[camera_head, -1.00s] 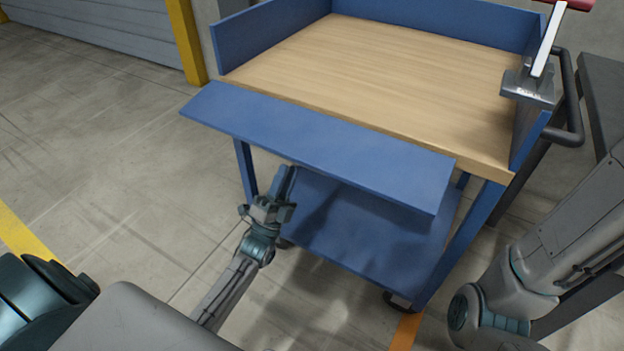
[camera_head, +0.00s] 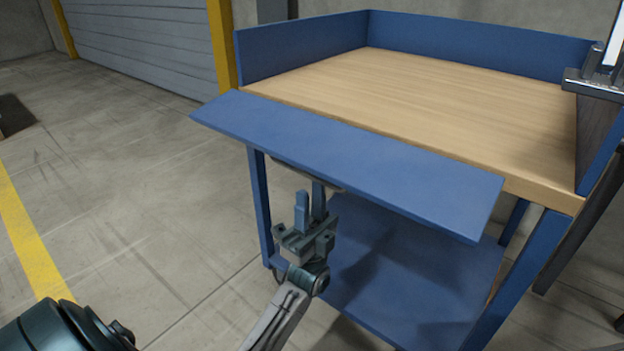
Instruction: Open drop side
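The cart's drop side (camera_head: 350,165) is a long flat blue panel along the near edge of the wooden bed. It sticks outward from the bed, lying nearly flat rather than standing up like the other sides. My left gripper (camera_head: 310,194) is below the panel, near its left half, with its fingers pointing up. A gap shows between the two fingers and nothing is held. I cannot tell whether a fingertip touches the panel's underside.
The cart's wooden bed (camera_head: 440,100) is bare, with blue walls (camera_head: 480,38) standing at the back and sides. A blue lower shelf (camera_head: 420,255) lies under it. A grey metal fitting (camera_head: 597,82) with a white post is at the right wall. Open floor (camera_head: 140,190) lies left.

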